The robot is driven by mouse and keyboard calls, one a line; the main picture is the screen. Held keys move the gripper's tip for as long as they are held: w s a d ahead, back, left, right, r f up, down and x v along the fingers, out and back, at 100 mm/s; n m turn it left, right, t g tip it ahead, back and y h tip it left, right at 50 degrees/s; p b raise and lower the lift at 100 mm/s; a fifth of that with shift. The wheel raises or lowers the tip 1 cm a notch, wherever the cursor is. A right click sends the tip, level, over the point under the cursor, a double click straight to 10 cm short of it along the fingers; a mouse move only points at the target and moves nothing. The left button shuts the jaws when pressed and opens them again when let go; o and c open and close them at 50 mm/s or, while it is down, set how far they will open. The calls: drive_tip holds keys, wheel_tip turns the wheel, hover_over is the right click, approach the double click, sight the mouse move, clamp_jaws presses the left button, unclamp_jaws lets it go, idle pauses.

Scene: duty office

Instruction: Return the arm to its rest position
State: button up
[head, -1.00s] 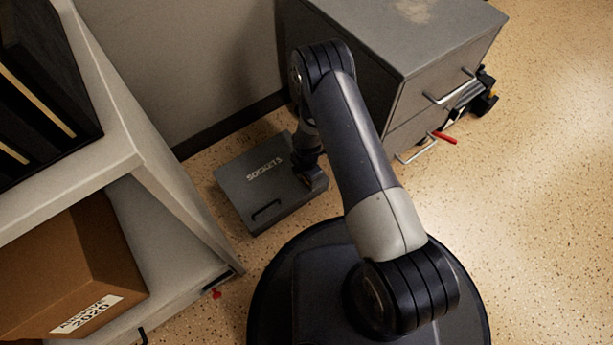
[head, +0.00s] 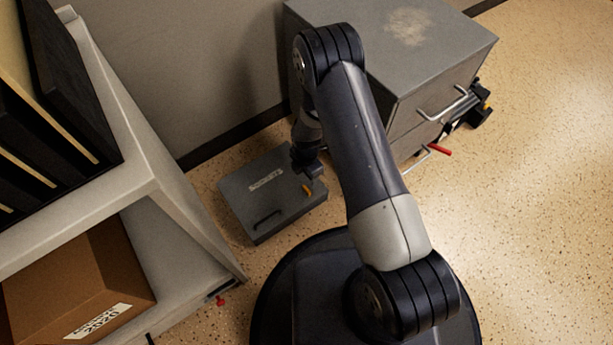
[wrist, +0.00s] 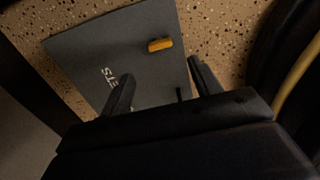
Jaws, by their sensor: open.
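My gripper (head: 312,170) hangs at the end of my bent arm, over the right part of a grey case labelled SOCKETS (head: 262,204) on the floor. In the wrist view my gripper (wrist: 160,90) has its two fingers spread apart with nothing between them. The case (wrist: 100,50) lies beyond the fingers there. A small orange-yellow piece (wrist: 159,45) is on the case's surface; it also shows beside the gripper in the head view (head: 307,189). Whether the fingertips touch the case is unclear.
A grey drawer cabinet (head: 440,60) stands behind and right of my arm, with a red-handled item (head: 438,149) at its front. A shelf (head: 165,185) with binders and a brown box (head: 75,285) stands at left. The floor at right is open.

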sight(307, 189)
drive_tip(key=shift+r, duration=0.15)
wheel_tip(307, 189, down, 11)
drive_tip(key=b, duration=0.5)
drive_tip(key=shift+r, duration=0.15)
idle(0.5)
